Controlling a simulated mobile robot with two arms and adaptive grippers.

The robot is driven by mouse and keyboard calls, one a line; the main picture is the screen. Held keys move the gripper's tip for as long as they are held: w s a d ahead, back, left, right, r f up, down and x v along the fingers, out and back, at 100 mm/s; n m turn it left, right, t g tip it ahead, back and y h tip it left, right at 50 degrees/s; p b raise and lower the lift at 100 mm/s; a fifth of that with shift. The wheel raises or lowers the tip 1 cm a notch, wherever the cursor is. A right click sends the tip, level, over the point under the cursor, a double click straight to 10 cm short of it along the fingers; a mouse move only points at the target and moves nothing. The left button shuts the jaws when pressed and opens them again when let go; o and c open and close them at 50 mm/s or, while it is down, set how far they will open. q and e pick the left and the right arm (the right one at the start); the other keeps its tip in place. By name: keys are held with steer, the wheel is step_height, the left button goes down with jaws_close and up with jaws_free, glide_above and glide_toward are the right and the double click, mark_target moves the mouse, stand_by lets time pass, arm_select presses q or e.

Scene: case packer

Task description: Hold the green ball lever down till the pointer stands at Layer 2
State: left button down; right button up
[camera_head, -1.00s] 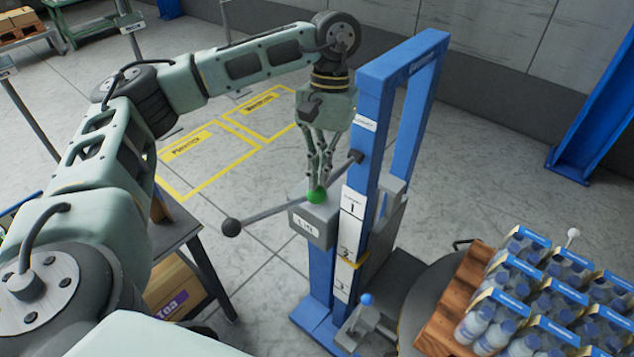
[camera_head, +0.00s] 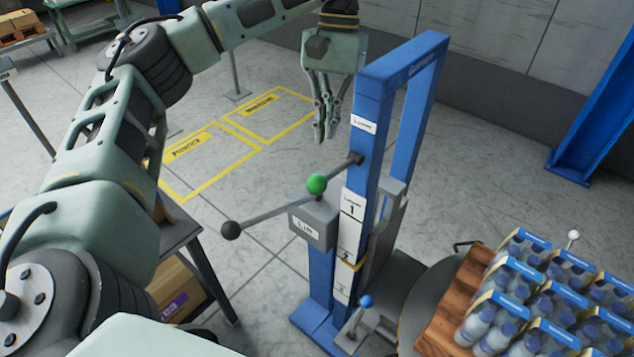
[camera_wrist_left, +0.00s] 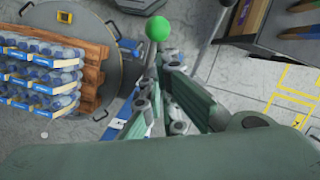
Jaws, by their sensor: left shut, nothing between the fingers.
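The green ball (camera_head: 316,184) tops the lever on the grey box labelled Lift (camera_head: 312,222), fixed to the blue post (camera_head: 372,118). The plate marked 1 (camera_head: 352,205) sits above the plate marked 2 (camera_head: 346,249). The yellow pointer (camera_head: 351,263) lies at the lower end of the 2 plate, above the lowest plate (camera_head: 343,286). My left gripper (camera_head: 325,138) is shut and empty, above the ball and clear of it. The left wrist view shows the ball (camera_wrist_left: 158,28) beyond the fingertips. My right gripper is not in view.
A grey bar with black ball ends (camera_head: 231,230) crosses near the Lift box. A blue-knobbed lever (camera_head: 366,300) stands at the post's foot. Packed bottles (camera_head: 540,290) sit on a wooden pallet (camera_head: 455,310) at right. A table (camera_head: 178,228) stands at left.

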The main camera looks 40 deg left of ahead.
arm_select(q)
steer(key=shift+v, duration=1.9)
